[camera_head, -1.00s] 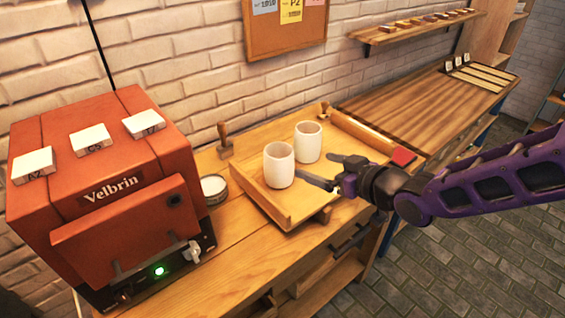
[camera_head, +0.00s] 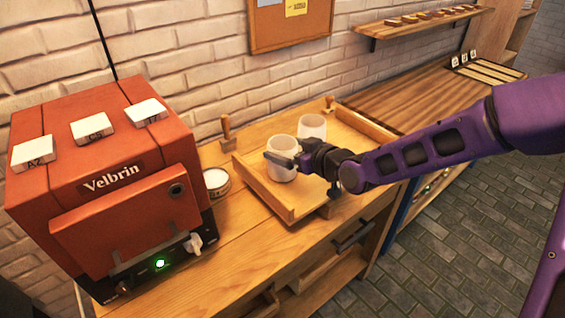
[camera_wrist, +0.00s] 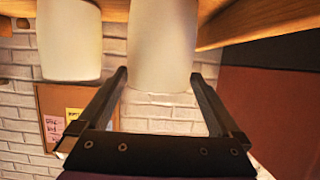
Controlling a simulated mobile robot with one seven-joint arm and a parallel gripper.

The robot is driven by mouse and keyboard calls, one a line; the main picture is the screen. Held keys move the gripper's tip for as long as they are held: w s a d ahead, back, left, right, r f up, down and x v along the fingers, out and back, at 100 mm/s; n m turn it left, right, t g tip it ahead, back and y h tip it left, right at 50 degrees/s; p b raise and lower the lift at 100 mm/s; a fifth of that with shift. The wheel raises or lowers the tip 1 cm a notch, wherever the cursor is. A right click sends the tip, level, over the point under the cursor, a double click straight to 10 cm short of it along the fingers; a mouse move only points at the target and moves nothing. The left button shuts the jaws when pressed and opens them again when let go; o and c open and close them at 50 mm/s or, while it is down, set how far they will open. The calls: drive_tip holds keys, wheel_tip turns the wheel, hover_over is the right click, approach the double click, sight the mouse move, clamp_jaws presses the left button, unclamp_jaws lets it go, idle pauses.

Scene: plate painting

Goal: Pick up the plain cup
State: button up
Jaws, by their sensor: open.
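Two pale, off-white cups stand upright on a wooden tray (camera_head: 262,190). The near cup (camera_head: 282,145) is at the left and the far cup (camera_head: 312,127) is behind it to the right. I see no marking on either, so I cannot tell which is the plain one. My gripper (camera_head: 284,161) is open at the near cup and hides part of it. In the wrist view, upside down, my gripper (camera_wrist: 158,74) has one finger on each side of a cup (camera_wrist: 162,40), and I cannot tell if they touch it. The other cup (camera_wrist: 68,40) is outside the fingers, to the left.
A red kiln-like box labelled Velbrin (camera_head: 110,190) stands at the left. A small round tin (camera_head: 215,182) and a wooden-handled stamp (camera_head: 227,135) are left of the tray. A brick wall (camera_head: 190,60) is behind. The front of the bench is clear.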

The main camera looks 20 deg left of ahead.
sight(274, 144)
drive_tip(key=x, duration=0.5)
drive_tip(key=shift+w, duration=0.1)
drive_tip(key=shift+c, duration=0.2)
drive_tip(key=shift+r, duration=0.1)
drive_tip(key=c, duration=1.3)
